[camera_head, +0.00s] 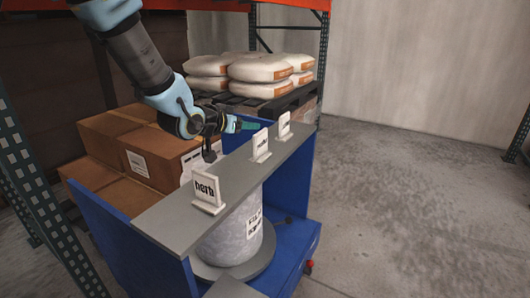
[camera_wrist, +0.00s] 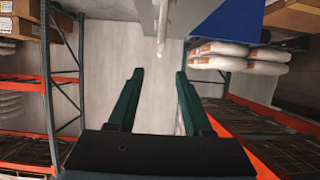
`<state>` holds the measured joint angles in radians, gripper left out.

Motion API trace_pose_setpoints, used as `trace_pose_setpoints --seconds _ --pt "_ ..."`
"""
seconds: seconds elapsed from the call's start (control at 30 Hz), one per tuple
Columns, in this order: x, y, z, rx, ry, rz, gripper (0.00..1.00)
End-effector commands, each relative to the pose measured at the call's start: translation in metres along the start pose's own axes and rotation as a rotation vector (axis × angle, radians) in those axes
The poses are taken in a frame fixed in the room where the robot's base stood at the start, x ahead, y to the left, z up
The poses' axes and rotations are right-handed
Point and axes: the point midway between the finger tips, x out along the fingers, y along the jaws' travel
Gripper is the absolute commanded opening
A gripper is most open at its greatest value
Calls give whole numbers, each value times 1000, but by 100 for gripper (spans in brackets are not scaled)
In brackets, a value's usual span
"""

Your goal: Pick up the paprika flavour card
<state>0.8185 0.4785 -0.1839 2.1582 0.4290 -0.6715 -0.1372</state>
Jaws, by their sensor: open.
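Three small white cards stand upright in holders along a grey ledge (camera_head: 160,220). The nearest card (camera_head: 206,188) reads "herb". The middle card (camera_head: 261,144) and the far card (camera_head: 284,125) are too small to read, so I cannot tell which is paprika. My gripper (camera_head: 252,126) is above and behind the ledge, pointing right, near the middle and far cards and apart from them. In the wrist view my gripper (camera_wrist: 159,74) has its two teal fingers spread with nothing between them. A thin pale object (camera_wrist: 162,35) shows beyond the fingertips, perhaps a card edge-on.
The ledge tops a blue frame (camera_head: 290,180) with a grey-white drum (camera_head: 232,230) beneath. Cardboard boxes (camera_head: 150,155) sit behind it on the left. White sacks (camera_head: 260,70) lie on a dark pallet. Rack posts (camera_head: 40,190) stand left; the floor (camera_head: 400,200) at right is clear.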

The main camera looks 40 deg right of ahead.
Motion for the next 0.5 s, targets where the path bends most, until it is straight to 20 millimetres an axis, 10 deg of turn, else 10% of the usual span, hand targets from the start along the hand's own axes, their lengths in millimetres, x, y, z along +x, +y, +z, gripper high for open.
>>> trace_pose_setpoints --seconds 0.5 --pt "23 0 56 0 -1 0 50"
